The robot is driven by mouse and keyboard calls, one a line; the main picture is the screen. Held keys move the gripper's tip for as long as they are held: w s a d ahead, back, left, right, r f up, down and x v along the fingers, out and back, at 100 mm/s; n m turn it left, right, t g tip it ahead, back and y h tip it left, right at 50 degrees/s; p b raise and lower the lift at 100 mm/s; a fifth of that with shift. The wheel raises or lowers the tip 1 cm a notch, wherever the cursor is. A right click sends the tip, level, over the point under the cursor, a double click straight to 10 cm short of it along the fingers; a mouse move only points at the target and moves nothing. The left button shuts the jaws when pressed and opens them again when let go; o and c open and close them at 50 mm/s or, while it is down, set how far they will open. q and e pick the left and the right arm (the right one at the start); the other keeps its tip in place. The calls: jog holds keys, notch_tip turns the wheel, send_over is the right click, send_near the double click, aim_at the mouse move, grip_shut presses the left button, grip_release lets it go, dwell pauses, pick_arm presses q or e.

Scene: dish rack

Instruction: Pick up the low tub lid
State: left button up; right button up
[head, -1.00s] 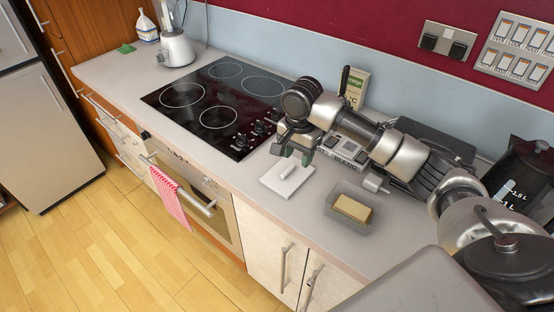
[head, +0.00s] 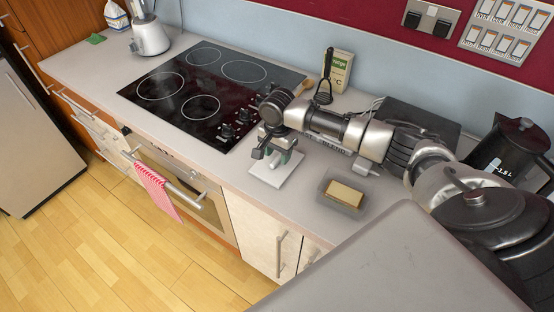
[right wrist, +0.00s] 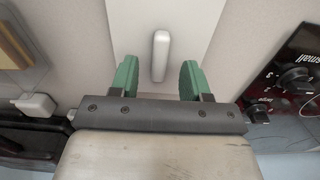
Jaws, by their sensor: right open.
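The low tub lid (head: 268,179) is a flat white square lying on the counter between the hob and the tub. Its raised white handle (right wrist: 160,57) shows in the right wrist view, in the middle of the lid plate (right wrist: 128,25). My right gripper (head: 278,156) is over the lid, pointing down, and hides part of it in the head view. In the right wrist view its green fingers (right wrist: 158,75) are open, one on each side of the handle, with gaps and nothing held. My left gripper is not in view.
A grey tub (head: 326,201) with a yellow block (head: 345,192) stands right of the lid. A black hob (head: 190,95) lies to the left. The counter's front edge is close.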

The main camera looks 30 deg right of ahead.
jog(key=shift+s+f, duration=0.1)
jog(key=shift+f, duration=0.55)
jog(key=shift+c, duration=0.8)
grip_shut()
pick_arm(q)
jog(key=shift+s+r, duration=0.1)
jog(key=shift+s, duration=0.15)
pick_arm(e)
jog(key=shift+r, duration=0.15)
